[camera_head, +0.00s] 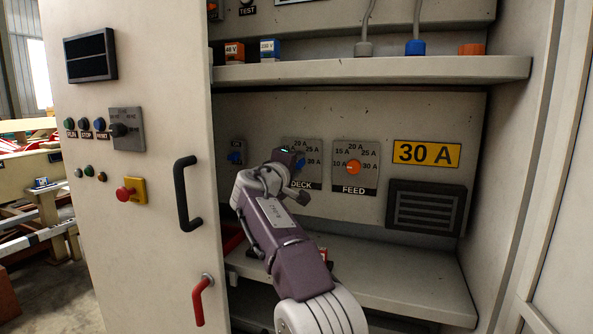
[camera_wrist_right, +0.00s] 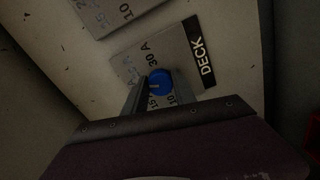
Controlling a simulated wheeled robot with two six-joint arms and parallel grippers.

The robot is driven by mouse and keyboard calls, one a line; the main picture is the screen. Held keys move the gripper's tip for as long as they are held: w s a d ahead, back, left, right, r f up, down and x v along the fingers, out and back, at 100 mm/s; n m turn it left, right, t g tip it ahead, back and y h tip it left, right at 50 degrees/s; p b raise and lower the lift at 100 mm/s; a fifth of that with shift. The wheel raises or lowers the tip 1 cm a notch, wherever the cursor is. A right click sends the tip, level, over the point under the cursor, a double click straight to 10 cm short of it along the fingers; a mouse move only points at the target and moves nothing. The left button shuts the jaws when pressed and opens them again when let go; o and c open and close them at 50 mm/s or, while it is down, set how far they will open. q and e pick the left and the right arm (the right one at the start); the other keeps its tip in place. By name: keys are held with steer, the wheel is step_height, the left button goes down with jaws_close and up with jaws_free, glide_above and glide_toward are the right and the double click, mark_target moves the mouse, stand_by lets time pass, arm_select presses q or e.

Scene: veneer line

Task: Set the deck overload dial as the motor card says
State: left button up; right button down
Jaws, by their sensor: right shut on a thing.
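The DECK dial is a blue knob (camera_wrist_right: 160,82) on a grey plate (camera_wrist_right: 138,62) marked with amp values. My right gripper (camera_head: 285,157) reaches into the cabinet and hides most of this dial in the head view. In the right wrist view, its two fingers are on either side of the blue knob, shut on it. The knob's pale pointer line faces away from the DECK lettering; the number there is hard to read. A yellow card (camera_head: 427,153) reading 30 A is on the back panel at the right. My left gripper is not in view.
The FEED dial (camera_head: 353,167), with an orange knob, is just right of the DECK plate. A vent (camera_head: 426,208) is below the yellow card. A shelf (camera_head: 470,69) with plugs and small blocks runs above. The open door (camera_head: 150,250) is at the left.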

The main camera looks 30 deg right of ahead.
steer(key=shift+w+f+m+b, duration=0.15)
steer(key=shift+m+b, duration=0.5)
steer(key=shift+m, duration=2.6)
steer(key=shift+s+f+m+b, duration=0.15)
steer(key=shift+m+b, duration=0.5)
steer(key=shift+m, duration=2.6)
steer(key=shift+w+f, duration=0.1)
steer(key=c, duration=1.3)
jaws_free()
steer(key=shift+o, duration=1.4)
steer(key=shift+a, duration=0.1)
steer(key=shift+r, duration=0.2)
